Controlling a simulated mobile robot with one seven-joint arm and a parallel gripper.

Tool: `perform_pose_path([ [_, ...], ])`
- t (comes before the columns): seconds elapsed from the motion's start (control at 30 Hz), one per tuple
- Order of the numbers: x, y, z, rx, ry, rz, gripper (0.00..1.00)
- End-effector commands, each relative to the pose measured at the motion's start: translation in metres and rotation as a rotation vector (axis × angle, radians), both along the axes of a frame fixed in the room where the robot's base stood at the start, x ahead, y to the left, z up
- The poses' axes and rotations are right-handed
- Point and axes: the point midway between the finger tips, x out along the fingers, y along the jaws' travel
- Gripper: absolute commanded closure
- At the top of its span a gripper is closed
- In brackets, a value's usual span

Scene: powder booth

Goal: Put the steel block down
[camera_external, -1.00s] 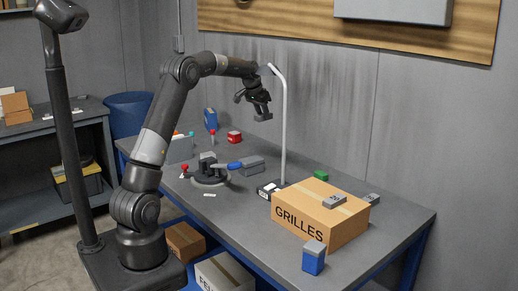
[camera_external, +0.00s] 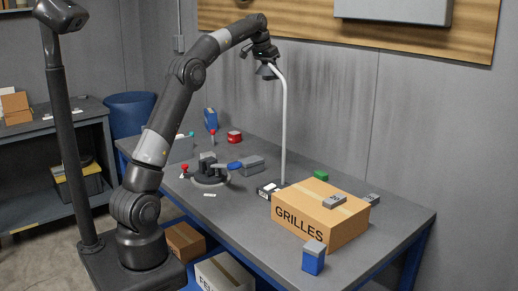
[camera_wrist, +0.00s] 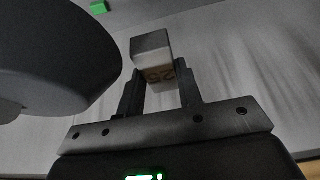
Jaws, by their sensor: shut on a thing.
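My gripper (camera_wrist: 160,90) is shut on the steel block (camera_wrist: 151,46) in the wrist view. The block is grey on top with a pale lower face marked "25", and it sticks out past the fingertips. In the external view my gripper (camera_external: 268,73) is high above the table, at the head of the white lamp pole. The block cannot be made out clearly there. The grey table (camera_external: 245,212) lies well below.
The lamp pole (camera_external: 284,125) stands close to my gripper; a large dark rounded shape (camera_wrist: 60,55) fills the wrist view's left. A GRILLES carton (camera_external: 290,220) with a grey block (camera_external: 334,201) on top, a clamp fixture (camera_external: 208,172) and a blue box (camera_external: 313,262) stand on the table.

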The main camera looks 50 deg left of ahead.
Motion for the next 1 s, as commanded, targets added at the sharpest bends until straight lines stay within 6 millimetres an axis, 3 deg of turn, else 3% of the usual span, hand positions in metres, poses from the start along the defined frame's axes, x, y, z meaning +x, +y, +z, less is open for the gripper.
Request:
perform_pose_path([
  [0.27, -0.011, -0.098, 0.010, -0.005, -0.003, -0.129, 1.00],
  [0.47, -0.039, -0.190, 0.015, -0.009, -0.004, -0.257, 1.00],
  [0.67, -0.084, -0.279, 0.016, -0.010, -0.003, -0.396, 1.00],
  [0.8, -0.129, -0.340, 0.014, -0.009, -0.003, -0.503, 1.00],
  [1.0, -0.193, -0.402, 0.007, -0.005, -0.002, -0.635, 1.00],
])
